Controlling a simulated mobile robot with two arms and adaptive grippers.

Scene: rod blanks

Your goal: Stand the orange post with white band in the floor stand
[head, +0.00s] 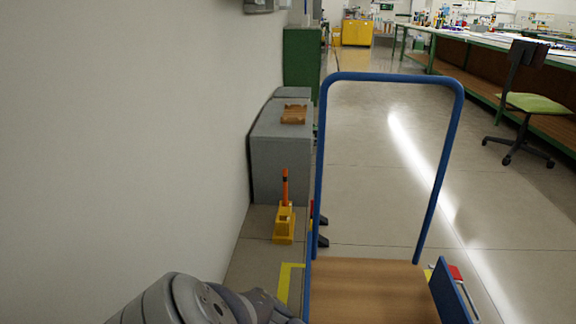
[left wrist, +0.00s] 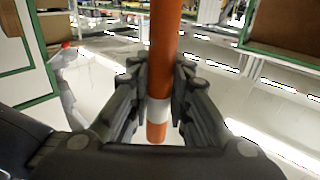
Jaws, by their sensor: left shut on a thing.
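My left gripper (left wrist: 160,105) is shut on the orange post with white band (left wrist: 164,50) in the left wrist view. The post runs from the top edge down between the fingers, its white band and short orange end at the lower end. In the head view my left arm enters at the bottom, and neither the held post nor the fingers can be made out. A yellow floor stand (head: 284,226) is on the floor by the grey block, with an orange rod (head: 285,188) with a dark band upright in it. My right gripper is out of view.
A cart with a blue handle (head: 392,76) and wooden deck (head: 365,290) stands right of the floor stand. A grey block (head: 280,160) and the wall are behind and left of it. Yellow tape (head: 285,277) marks the floor in front. A chair (head: 530,103) is far right.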

